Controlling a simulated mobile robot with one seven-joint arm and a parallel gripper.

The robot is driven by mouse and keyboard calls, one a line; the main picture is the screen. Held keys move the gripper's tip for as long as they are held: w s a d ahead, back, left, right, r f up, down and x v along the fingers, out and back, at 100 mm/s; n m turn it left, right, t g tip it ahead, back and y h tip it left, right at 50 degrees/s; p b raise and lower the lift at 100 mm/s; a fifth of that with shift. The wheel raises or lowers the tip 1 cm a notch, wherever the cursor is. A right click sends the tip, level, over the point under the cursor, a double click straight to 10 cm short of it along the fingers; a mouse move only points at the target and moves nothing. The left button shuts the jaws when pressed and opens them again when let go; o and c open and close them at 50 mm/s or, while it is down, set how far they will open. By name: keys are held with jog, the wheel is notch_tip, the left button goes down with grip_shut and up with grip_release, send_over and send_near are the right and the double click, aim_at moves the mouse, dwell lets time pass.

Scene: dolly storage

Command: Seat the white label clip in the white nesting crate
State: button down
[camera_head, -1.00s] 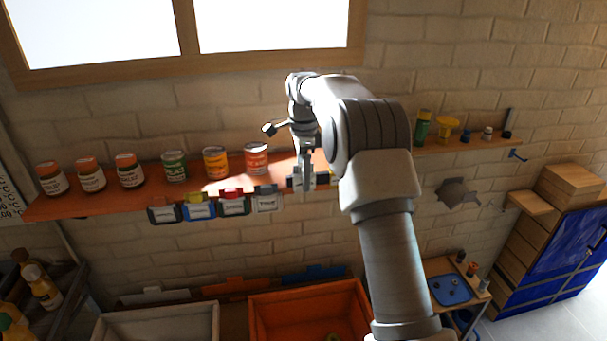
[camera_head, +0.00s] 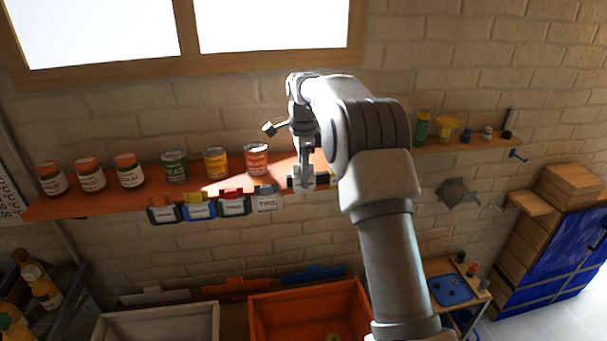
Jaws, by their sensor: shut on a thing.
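My gripper (camera_head: 302,181) is at the front edge of the orange-brown wall shelf, right of the hanging label holders. It is shut on a small pale piece, which looks like the white label clip (camera_head: 295,184); the fingers and the low resolution hide most of it. The white nesting crate (camera_head: 206,324) stands below and to the left, only its upper part in view. A whitish strip (camera_head: 155,296) lies behind its back rim. My gripper is well above the crate and apart from it.
An orange crate (camera_head: 262,305) stands right of the white one. Several jars and cans line the shelf (camera_head: 110,203). Label holders, including a grey one (camera_head: 266,202), hang at its edge. Orange (camera_head: 237,287) and blue (camera_head: 315,275) strips are behind the crates. Bottles stand far left.

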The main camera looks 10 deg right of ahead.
jog(key=shift+r+p, duration=1.6)
jog(key=shift+p, duration=0.15)
notch_tip(320, 180, up, 3)
jog(key=shift+f+p, duration=0.1)
jog(key=shift+p, duration=1.15)
jog(key=shift+f, duration=0.1)
jog(key=c, duration=1.2)
grip_release()
grip_shut()
